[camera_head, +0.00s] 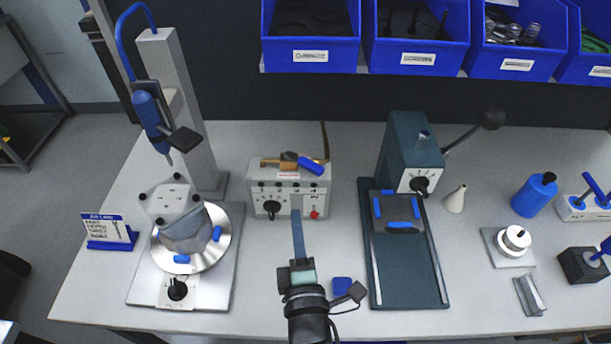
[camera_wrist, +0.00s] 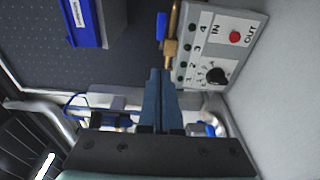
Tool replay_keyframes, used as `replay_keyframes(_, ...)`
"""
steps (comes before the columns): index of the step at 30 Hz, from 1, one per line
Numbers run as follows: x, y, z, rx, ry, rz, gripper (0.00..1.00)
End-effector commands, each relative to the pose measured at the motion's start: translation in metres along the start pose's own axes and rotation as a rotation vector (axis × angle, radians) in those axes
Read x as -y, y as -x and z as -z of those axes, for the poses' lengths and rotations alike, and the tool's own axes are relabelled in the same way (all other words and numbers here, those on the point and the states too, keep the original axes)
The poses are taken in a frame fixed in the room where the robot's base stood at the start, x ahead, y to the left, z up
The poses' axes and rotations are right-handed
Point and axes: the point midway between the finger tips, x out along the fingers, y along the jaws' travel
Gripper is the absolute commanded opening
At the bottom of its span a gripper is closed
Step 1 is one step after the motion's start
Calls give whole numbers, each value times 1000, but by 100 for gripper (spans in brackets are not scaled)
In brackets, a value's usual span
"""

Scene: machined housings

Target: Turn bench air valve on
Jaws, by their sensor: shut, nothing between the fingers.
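The bench air valve is a brass fitting (camera_head: 272,163) with a blue lever handle (camera_head: 311,165) on top of a grey control box (camera_head: 262,190). The handle slants down to the right in the head view. In the wrist view the brass body (camera_wrist: 170,52) and blue handle (camera_wrist: 161,27) show just beyond the fingertips. My gripper (camera_head: 296,213) is in front of the box, its long blue-grey fingers pointing toward it. The fingers (camera_wrist: 159,75) are together with nothing between them. I cannot tell whether the fingertips touch the box.
The box front has a black knob (camera_head: 271,208) and a red button (camera_head: 314,214). A round fixture with a grey housing (camera_head: 184,220) stands left, a green press (camera_head: 408,150) right. Blue bins (camera_head: 310,40) hang behind. A small blue block (camera_head: 342,286) lies beside my wrist.

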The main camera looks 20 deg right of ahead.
Motion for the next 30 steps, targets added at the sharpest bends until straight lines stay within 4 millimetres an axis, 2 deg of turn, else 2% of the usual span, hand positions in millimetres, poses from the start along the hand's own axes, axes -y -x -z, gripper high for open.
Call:
replay_keyframes(1,-3,-11,0,1,0,-3,0)
replay_keyframes(11,-1,-71,-1,2,0,-2,0)
replay_keyframes(13,-6,-75,-7,4,0,4,0)
replay_keyframes(21,-4,-91,-23,4,0,1,0)
replay_keyframes(30,-1,-97,-29,1,-1,0,0)
